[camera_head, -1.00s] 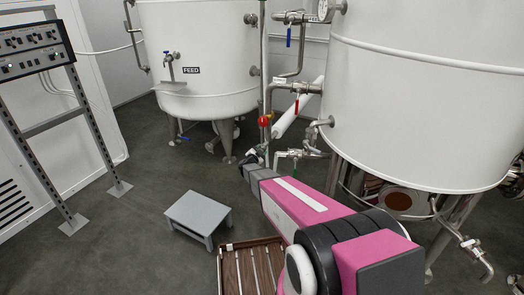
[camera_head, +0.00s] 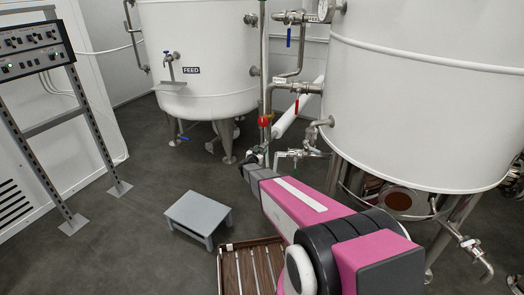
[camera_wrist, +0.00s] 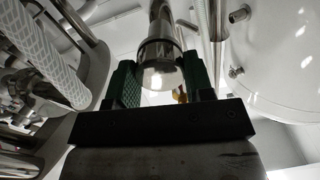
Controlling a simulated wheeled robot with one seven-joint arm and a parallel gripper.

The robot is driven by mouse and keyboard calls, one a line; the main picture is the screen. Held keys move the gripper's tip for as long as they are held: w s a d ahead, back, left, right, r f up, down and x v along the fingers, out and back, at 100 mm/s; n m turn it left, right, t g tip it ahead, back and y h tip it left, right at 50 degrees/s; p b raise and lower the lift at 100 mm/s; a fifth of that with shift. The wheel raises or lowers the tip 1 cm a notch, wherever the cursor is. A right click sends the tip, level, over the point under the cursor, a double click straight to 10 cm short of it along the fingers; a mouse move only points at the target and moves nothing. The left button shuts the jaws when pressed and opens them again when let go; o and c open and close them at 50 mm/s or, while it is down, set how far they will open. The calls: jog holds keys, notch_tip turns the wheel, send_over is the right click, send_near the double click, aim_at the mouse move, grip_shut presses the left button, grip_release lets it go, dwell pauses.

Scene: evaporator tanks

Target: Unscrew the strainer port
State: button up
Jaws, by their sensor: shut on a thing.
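The strainer port (camera_wrist: 161,48) is a shiny metal cylinder hanging from a steel pipe, seen from below in the wrist view. My gripper (camera_wrist: 160,78) has its green-padded fingers on both sides of the port's lower end and is shut on it. In the head view my gripper (camera_head: 252,163) is small and dark at the end of my pink arm, near the foot of the vertical pipe. The port cannot be made out clearly there.
The white feed tank (camera_head: 205,45) stands behind left, a larger white tank (camera_head: 425,110) at right. Pipes with a red valve handle (camera_head: 265,121) rise between them.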

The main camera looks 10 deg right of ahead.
jog(key=shift+n, duration=0.4)
jog(key=n, duration=0.5)
jog(key=o, duration=1)
jog(key=shift+o, duration=0.2)
